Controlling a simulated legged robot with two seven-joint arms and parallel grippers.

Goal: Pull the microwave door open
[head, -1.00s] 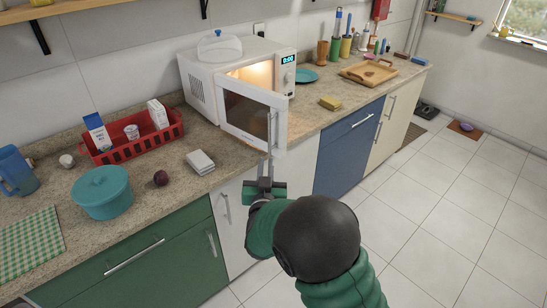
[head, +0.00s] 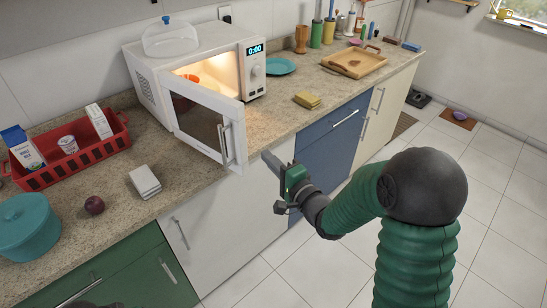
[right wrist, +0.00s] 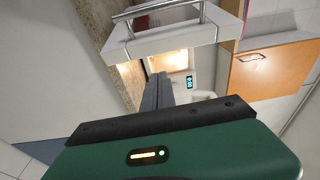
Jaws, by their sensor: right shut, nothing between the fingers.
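The white microwave (head: 150,80) stands on the counter with its door (head: 200,125) swung well out and its lit inside showing. The door's vertical bar handle (head: 227,145) is near its free edge. My right gripper (head: 268,160) is shut and empty, just right of the door's free edge and apart from the handle. In the right wrist view its dark fingers (right wrist: 157,92) point towards the lit opening, with the door (right wrist: 170,43) and bar handle (right wrist: 158,12) at the top. My left gripper is not in view.
A clear-lidded cover (head: 170,38) sits on the microwave. A red basket (head: 70,160), white block (head: 144,181), plum (head: 94,205) and teal pot (head: 28,228) stand left. A yellow sponge (head: 307,99) lies right.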

